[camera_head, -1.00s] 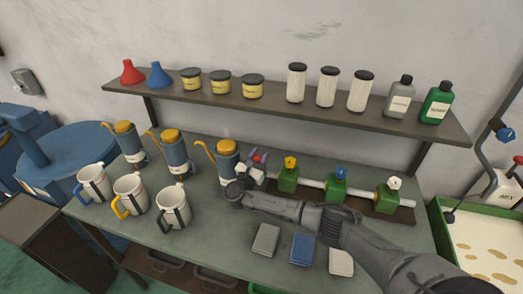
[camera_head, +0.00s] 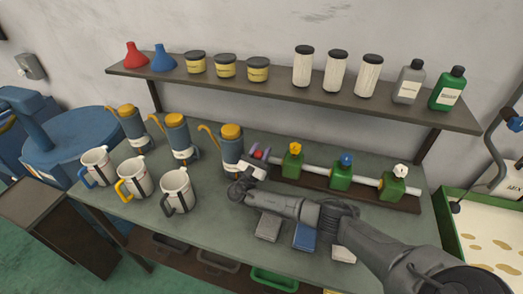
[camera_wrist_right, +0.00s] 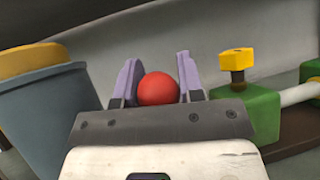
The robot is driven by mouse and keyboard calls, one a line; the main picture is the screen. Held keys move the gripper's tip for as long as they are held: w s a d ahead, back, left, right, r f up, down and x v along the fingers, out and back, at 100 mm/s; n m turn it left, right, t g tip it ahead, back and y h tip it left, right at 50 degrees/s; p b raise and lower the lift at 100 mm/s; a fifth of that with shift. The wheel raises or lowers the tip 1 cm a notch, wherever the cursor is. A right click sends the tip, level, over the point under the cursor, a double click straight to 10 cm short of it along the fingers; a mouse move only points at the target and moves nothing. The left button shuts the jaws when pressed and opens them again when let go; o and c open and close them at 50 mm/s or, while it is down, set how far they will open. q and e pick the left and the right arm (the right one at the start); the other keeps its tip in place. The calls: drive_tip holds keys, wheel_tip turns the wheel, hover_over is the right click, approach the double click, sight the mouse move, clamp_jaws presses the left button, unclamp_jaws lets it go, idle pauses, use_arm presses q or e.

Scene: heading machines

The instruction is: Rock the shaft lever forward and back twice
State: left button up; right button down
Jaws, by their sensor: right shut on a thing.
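The shaft lever's red ball knob (camera_wrist_right: 158,88) sits between the two purple fingers of my right gripper (camera_wrist_right: 157,78), which is shut on it. In the head view my right gripper (camera_head: 259,158) is at the left end of the pale shaft (camera_head: 317,171), and the knob is small there. The lever's stem is hidden behind the gripper. The shaft runs through green blocks topped with a yellow knob (camera_head: 294,147), a blue knob (camera_head: 346,159) and a white knob (camera_head: 400,171). My left gripper is not in view.
A blue-grey canister with an orange lid (camera_head: 232,147) stands close left of the gripper. Mugs (camera_head: 178,190) are further left. Flat pads, one blue (camera_head: 306,237), lie below my right arm. A shelf (camera_head: 290,97) with jars and bottles is behind.

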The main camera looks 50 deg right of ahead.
drive_tip(key=c, duration=1.1)
unclamp_jaws()
drive_tip(key=shift+o, duration=0.2)
drive_tip(key=shift+a+f, duration=0.3)
drive_tip(key=shift+a, duration=0.05)
drive_tip(key=s+a+f, duration=0.1)
drive_tip(key=a, duration=1.2)
drive_tip(key=shift+s+a+p, duration=0.3)
drive_tip(key=shift+a+p, duration=0.05)
drive_tip(key=shift+p, duration=0.1)
